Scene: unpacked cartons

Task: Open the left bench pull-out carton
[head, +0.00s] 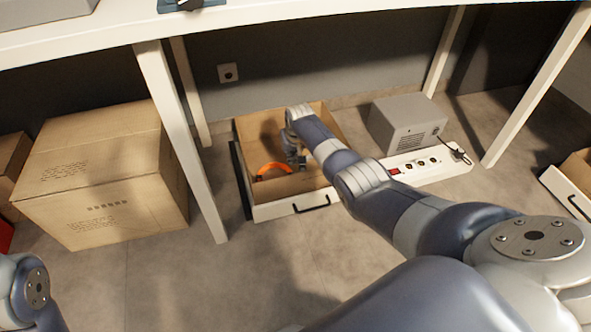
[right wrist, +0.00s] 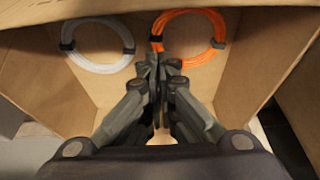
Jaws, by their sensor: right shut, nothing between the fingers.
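The left pull-out carton (head: 275,210) is on the floor under the bench, with cardboard walls, a white front and a black handle (head: 312,205). Its top is open and its inside shows. An orange cable coil (head: 272,168) lies in it; the right wrist view shows this orange coil (right wrist: 220,44) beside a grey coil (right wrist: 97,66). My right gripper (head: 301,160) reaches down into the carton, behind the front and handle. In the right wrist view its fingers (right wrist: 155,62) are together and empty, near the coils. My left gripper is out of view.
A large closed cardboard box (head: 95,180) stands left of a white bench leg (head: 180,140). A grey metal unit (head: 405,125) and a white power strip (head: 425,165) are right of the carton. Another handled carton (head: 565,190) is at the right edge. The floor in front is clear.

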